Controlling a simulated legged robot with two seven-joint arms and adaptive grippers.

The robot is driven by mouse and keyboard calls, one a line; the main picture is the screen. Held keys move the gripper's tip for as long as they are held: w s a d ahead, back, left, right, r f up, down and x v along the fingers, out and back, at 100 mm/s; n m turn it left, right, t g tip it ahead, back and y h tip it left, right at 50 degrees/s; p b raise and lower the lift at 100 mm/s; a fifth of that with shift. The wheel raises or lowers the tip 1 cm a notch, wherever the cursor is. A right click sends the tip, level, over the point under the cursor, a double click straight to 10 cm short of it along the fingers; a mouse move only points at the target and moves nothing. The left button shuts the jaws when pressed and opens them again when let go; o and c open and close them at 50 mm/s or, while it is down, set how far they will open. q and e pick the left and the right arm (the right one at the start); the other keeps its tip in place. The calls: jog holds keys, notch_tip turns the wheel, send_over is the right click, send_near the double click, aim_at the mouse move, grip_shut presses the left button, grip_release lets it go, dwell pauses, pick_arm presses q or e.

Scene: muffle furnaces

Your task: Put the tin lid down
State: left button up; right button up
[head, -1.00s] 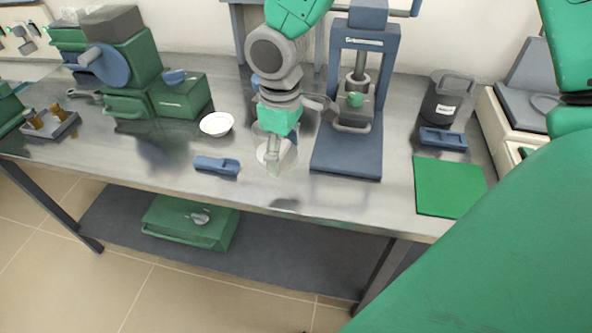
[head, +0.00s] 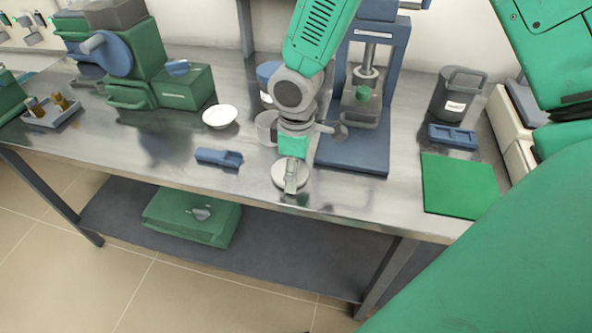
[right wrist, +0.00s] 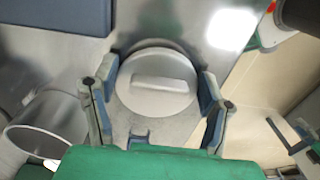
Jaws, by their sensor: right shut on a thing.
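The tin lid (head: 281,175) is a round grey disc at my right gripper (head: 291,180), near the bench's front edge. I cannot tell whether the lid touches the bench. An open pale tin (head: 266,127) stands behind and left of the lid, partly hidden by my right arm; its rim also shows at the left of the right wrist view (right wrist: 38,135). My left gripper is not in view.
A blue press (head: 350,155) stands right of the arm. A white dish (head: 219,116) and a blue tool (head: 218,157) lie to the left. A green mat (head: 460,185) lies at the right. The bench's front edge is close to the lid.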

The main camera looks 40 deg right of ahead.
jog(key=shift+a+r, duration=0.1)
jog(key=shift+a, duration=0.65)
jog(key=o, duration=1.1)
jog(key=shift+o, duration=0.2)
jog(key=shift+d, duration=0.55)
jog(key=shift+r, duration=0.15)
pick_arm(q)
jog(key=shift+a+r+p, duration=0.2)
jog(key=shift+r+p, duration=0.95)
jog(key=shift+p, duration=0.1)
pick_arm(e)
notch_tip(320, 180, up, 12)
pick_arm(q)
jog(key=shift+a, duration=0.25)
pick_arm(e)
jog(key=shift+a, duration=0.35)
